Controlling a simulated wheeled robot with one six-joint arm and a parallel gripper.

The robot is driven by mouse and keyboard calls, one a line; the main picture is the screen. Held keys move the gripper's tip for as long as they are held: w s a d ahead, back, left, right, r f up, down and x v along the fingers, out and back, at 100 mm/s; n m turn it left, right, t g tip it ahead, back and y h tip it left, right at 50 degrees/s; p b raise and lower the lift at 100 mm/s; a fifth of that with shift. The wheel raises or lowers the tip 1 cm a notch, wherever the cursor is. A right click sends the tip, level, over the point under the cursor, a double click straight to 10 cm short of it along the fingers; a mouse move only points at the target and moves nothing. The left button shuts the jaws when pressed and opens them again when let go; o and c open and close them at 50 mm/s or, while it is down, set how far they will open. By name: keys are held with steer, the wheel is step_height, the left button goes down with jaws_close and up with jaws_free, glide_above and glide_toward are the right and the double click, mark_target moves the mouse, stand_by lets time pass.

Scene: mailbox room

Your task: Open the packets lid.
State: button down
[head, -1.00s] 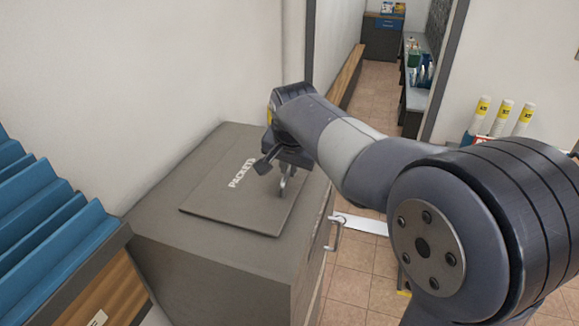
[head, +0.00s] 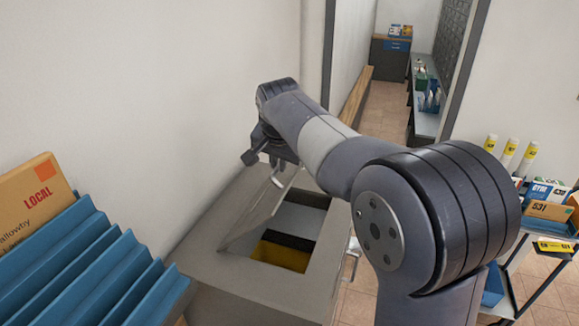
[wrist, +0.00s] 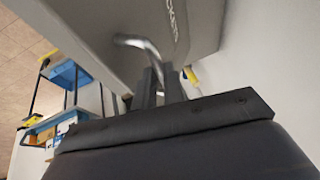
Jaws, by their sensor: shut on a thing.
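The packets lid (head: 256,214) is tilted up from the top of the grey box (head: 222,275), with its opening showing beneath. In the wrist view the lid (wrist: 205,28) fills the upper part, with part of its "PACKETS" lettering visible. My gripper (head: 277,176) is at the raised edge of the lid, shut on the lid's metal handle. The handle (wrist: 140,43) and my gripper (wrist: 158,85) also show in the wrist view. The exact finger contact is small and partly hidden.
Something yellow (head: 280,257) lies inside the box. A shelf cart (head: 540,225) with parcels is at the right. A white wall (head: 150,90) rises close behind the lid.

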steer(key=w+a, duration=0.3)
steer(key=a, duration=0.5)
steer(key=w+a+g+h+p, duration=0.1)
steer(key=w+a, duration=0.2)
steer(key=a, duration=0.5)
steer(key=shift+w, duration=0.15)
steer(key=shift+a, duration=0.1)
steer(key=c, duration=1.7)
jaws_free()
steer(key=shift+w, duration=0.15)
steer(key=shift+o, duration=1)
steer(key=shift+r, duration=0.3)
steer(key=v, duration=0.7)
steer(key=shift+r, duration=0.15)
steer(key=shift+c, duration=0.4)
